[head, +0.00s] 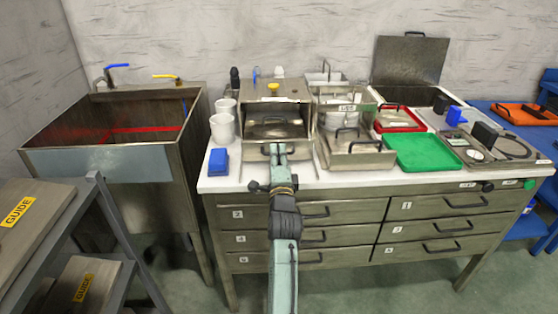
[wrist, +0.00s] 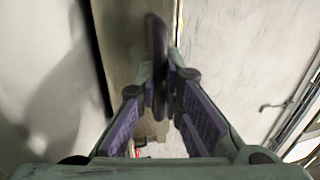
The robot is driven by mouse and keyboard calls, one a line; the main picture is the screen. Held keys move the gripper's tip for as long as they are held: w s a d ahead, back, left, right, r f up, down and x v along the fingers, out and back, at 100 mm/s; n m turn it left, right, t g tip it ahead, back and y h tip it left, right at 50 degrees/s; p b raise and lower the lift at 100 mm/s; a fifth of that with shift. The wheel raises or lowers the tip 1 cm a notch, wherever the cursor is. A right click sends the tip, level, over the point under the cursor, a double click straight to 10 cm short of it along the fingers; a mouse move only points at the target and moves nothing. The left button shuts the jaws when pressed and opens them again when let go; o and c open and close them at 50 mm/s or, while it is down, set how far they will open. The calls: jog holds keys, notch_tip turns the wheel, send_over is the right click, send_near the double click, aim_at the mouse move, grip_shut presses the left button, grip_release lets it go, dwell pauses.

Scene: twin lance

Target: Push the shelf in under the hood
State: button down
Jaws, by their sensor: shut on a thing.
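The hood (head: 250,95) is a steel box with a yellow knob on top, standing on the white bench top. Its front is open. The shelf (head: 297,151) is a steel piece with an upright front panel, sticking out at the foot of the hood toward me. My gripper (head: 277,153) is at the middle of that front panel. In the wrist view my gripper (wrist: 172,78) is shut on the shelf's dark handle (wrist: 157,45), which stands between the fingers. In the head view my arm hides part of the panel and the handle.
White cups (head: 222,128) and a blue block (head: 219,161) stand left of the hood. A steel tray with a handle (head: 357,155) stands close on the right, beside a green tray (head: 427,151). A large sink (head: 100,163) is farther left. Drawers lie below the bench top.

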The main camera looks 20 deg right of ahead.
jog(key=shift+w+d, duration=0.1)
jog(key=shift+w, duration=0.05)
jog(key=c, duration=2)
grip_release()
jog(key=v, duration=1.2)
